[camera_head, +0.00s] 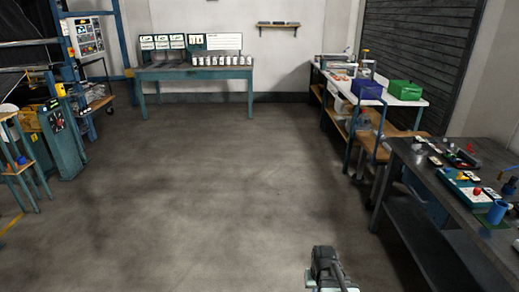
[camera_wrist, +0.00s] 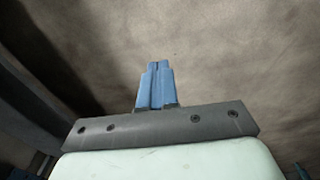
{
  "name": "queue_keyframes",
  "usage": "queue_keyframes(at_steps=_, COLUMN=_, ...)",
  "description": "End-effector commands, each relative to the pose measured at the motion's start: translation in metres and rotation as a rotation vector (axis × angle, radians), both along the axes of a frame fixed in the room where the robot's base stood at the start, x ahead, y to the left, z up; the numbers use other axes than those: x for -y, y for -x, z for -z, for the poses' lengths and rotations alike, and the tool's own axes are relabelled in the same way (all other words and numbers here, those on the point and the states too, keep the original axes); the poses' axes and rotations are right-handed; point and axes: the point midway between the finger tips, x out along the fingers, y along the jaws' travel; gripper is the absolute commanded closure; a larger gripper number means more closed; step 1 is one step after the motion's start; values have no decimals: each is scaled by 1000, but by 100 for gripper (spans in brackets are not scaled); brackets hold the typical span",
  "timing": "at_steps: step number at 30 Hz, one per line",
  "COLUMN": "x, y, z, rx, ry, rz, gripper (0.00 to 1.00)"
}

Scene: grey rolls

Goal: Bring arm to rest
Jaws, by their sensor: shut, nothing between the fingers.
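My gripper (camera_wrist: 157,68) shows in the wrist view with its blue fingers pressed together and nothing between them. Behind the fingers in that view is only bare, brownish-grey surface that looks like the floor. In the head view part of my arm (camera_head: 327,268) shows at the bottom, right of the middle, above open floor. The fingertips cannot be made out in the head view. My arm is apart from the dark table at the right.
A dark table (camera_head: 408,164) with small parts, a blue cup (camera_head: 497,211) and trays stands at the right. Behind it is a white-topped bench (camera_head: 405,100) with a blue bin (camera_head: 367,89) and a green bin (camera_head: 405,90). A teal table (camera_head: 193,73) stands at the back. The middle floor (camera_head: 220,180) is clear.

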Motion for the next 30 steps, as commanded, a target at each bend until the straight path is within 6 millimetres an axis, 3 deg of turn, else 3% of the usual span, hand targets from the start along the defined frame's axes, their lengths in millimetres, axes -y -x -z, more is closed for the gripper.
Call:
queue_keyframes(at_steps=5, x=-34, y=20, z=9, rx=-35, ry=-17, rz=-71, gripper=100)
queue_keyframes(at_steps=17, x=-32, y=71, z=67, rx=-160, ry=-21, rz=-66, gripper=100)
queue_keyframes(at_steps=30, x=-32, y=179, z=152, rx=-383, ry=-28, rz=-61, gripper=100)
